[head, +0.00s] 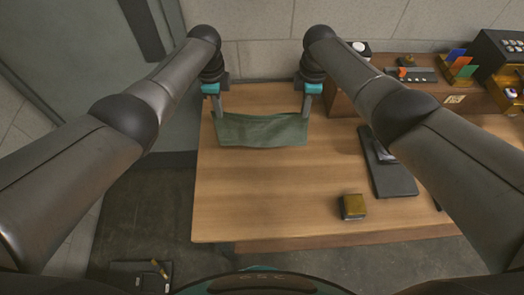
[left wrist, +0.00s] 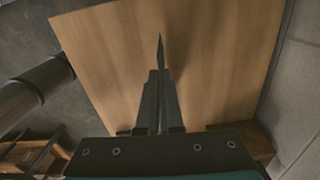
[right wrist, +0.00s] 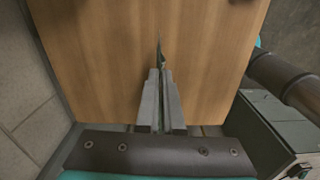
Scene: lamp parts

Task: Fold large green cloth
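The green cloth (head: 262,130) hangs between my two grippers over the far left part of the wooden table in the head view. My left gripper (head: 216,113) is shut on its upper left corner. My right gripper (head: 305,113) is shut on its upper right corner. The cloth's top edge sags slightly between them. In the left wrist view the cloth (left wrist: 160,52) shows edge-on as a thin dark strip at the fingertips. It shows the same way in the right wrist view (right wrist: 160,50). I cannot tell whether its lower edge touches the table.
The wooden table (head: 270,200) is clear in front of the cloth. A small yellowish box (head: 352,206) stands near its front edge. A dark flat device (head: 392,178) lies at the right. A wooden shelf (head: 345,95) with several small items stands at the back right.

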